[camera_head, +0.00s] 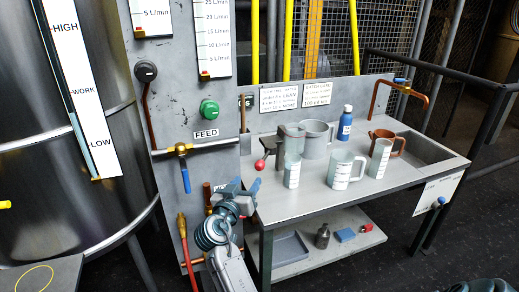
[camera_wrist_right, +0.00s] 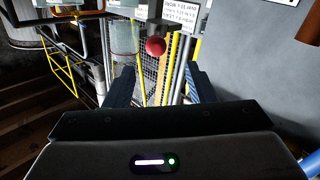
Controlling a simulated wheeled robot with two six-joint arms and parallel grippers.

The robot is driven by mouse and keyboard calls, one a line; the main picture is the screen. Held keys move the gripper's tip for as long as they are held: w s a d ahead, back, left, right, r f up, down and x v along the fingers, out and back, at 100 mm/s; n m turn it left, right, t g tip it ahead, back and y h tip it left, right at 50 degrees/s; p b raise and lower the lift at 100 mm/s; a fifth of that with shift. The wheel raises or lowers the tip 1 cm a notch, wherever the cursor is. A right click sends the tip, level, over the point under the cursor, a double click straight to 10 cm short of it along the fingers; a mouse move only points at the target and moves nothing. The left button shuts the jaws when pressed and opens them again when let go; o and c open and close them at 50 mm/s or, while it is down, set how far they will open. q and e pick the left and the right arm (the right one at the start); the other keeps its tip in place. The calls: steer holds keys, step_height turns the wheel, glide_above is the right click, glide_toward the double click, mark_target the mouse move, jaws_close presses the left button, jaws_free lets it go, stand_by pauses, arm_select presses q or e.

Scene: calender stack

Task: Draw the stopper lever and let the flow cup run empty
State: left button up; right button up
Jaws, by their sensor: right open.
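The stopper lever ends in a red ball knob (camera_head: 260,165), at the left end of the bench below the dark bracket. The knob also shows in the wrist view (camera_wrist_right: 155,46), beyond and above the gap between my fingers. A translucent cup (camera_head: 292,133), which looks like the flow cup, sits above a graduated beaker (camera_head: 292,172); its contents cannot be made out. My right gripper (camera_head: 247,190) is open and empty, just below and left of the knob, apart from it. Its open fingers show in the wrist view (camera_wrist_right: 158,82). My left gripper is not in view.
The bench (camera_head: 310,200) also holds a grey pot (camera_head: 316,142), a blue bottle (camera_head: 345,124), more graduated jugs (camera_head: 344,170) and a copper mug (camera_head: 396,141) near the sink. A panel with a blue-handled valve (camera_head: 185,178) stands left of my right gripper. The bench's front strip is clear.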

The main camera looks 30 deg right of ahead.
mark_target(258, 169)
steer(key=p+x, duration=0.2)
steer(key=x, duration=0.8)
steer(key=shift+d, duration=0.45)
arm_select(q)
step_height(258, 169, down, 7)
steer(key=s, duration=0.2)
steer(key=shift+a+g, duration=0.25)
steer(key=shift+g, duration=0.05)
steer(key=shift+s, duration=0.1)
arm_select(e)
jaws_close()
